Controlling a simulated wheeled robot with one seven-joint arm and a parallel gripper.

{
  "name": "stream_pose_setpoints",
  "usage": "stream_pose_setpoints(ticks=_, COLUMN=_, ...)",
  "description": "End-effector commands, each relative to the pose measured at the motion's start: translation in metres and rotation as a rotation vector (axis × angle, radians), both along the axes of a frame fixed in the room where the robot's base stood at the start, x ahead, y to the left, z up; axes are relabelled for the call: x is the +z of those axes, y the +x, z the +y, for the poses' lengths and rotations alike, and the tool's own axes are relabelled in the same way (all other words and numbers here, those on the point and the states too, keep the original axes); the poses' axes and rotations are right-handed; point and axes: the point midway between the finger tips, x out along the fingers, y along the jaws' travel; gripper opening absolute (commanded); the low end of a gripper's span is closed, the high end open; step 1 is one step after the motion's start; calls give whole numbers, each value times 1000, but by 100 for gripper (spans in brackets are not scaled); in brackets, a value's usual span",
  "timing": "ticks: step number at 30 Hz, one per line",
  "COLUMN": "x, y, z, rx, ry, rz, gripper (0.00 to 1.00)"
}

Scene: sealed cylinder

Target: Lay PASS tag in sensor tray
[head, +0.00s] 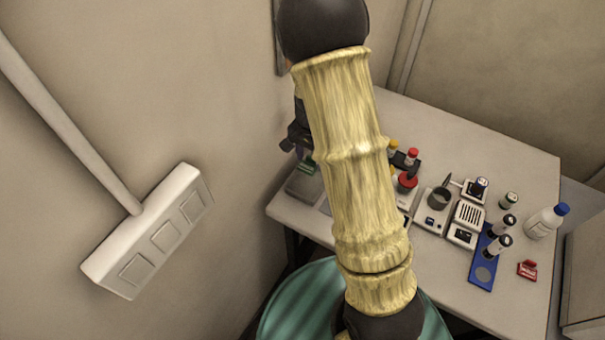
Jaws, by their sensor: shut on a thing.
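My gripper (299,150) is dark and shows at the left of my bamboo-like arm, over the far left part of the table. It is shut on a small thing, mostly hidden. A small green piece (309,166) shows just below the fingers; it may be the PASS tag, but I cannot read it. A flat grey tray-like thing (303,188) lies on the table below the gripper, close to the left edge; it may be the sensor tray. I cannot tell whether the green piece touches it. My arm hides the area to its right.
The table (400,120) holds a blue rack (482,270) with dark vials, a white bottle (544,222) with blue cap, a red item (527,269), small white devices (465,222) and red- and yellow-capped items (411,157). A wall switch box (150,232) is at left. The back of the table is clear.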

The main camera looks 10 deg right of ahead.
Motion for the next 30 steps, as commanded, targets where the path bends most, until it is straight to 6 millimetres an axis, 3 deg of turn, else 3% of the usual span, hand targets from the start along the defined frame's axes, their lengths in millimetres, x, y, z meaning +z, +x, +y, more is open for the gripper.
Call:
stream_pose_setpoints(ticks=13, x=-2, y=-1, z=0, rx=-12, ry=2, rz=2, gripper=27)
stream_pose_setpoints(ticks=23, x=-51, y=-2, z=0, rx=-13, ry=2, rz=5, gripper=27)
stream_pose_setpoints(ticks=30, x=-57, y=0, z=0, rx=-11, ry=1, rz=0, gripper=27)
